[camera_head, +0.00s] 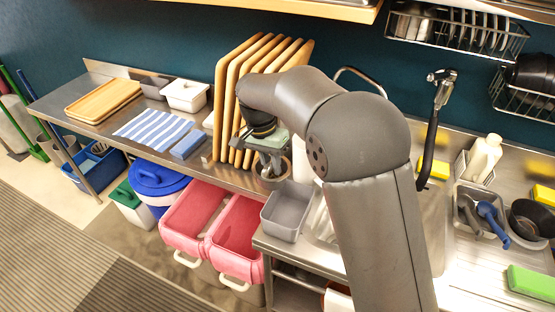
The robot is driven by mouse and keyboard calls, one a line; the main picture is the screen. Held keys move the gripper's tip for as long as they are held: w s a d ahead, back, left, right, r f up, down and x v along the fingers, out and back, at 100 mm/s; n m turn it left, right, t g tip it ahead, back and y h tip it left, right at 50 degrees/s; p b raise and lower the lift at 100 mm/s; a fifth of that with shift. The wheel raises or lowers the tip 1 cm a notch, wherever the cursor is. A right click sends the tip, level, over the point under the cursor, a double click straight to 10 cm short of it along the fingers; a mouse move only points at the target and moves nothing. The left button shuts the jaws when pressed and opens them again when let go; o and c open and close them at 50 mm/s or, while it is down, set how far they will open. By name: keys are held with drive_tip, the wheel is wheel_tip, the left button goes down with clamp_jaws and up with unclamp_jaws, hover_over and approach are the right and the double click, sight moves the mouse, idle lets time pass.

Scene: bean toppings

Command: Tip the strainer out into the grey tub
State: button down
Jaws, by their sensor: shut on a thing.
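The grey tub (285,218) stands at the left end of the steel counter and looks empty. My gripper (270,163) points down just behind and to the left of the tub, in front of the wooden boards. It is shut on a small round, cup-like thing, which I take to be the strainer (272,182). The strainer looks roughly upright beside the tub's back left corner. My gripper hides part of it, and its contents cannot be made out.
Several upright wooden boards (228,85) stand close behind my gripper. Pink bins (190,222) are below the shelf edge. A blue sponge (188,145) and striped cloth (150,130) lie to the left. My arm hides the counter's middle.

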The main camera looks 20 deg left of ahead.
drive_tip(key=shift+f, duration=0.6)
drive_tip(key=y, duration=0.1)
drive_tip(key=d+y, duration=0.1)
drive_tip(key=r+y, duration=0.1)
drive_tip(key=y, duration=0.1)
drive_tip(key=shift+s+d+t, duration=0.15)
drive_tip(key=shift+d+t, duration=0.1)
drive_tip(key=shift+t, duration=0.15)
drive_tip(key=shift+d+f+t+y, duration=0.1)
drive_tip(key=shift+d+t+y, duration=0.1)
drive_tip(key=shift+y, duration=0.4)
drive_tip(key=shift+d+f+t+y, duration=0.1)
drive_tip(key=shift+d+y, duration=0.05)
drive_tip(key=shift+y, duration=0.45)
drive_tip(key=shift+s+f+y+b, duration=0.1)
drive_tip(key=shift+f+y+b, duration=0.05)
drive_tip(key=shift+y+b, duration=0.6)
drive_tip(key=shift+b, duration=0.65)
drive_tip(key=y+b, duration=0.1)
drive_tip(key=b, duration=0.2)
drive_tip(key=shift+d+f+b, duration=0.1)
drive_tip(key=shift+d+b, duration=0.05)
drive_tip(key=shift+b, duration=0.25)
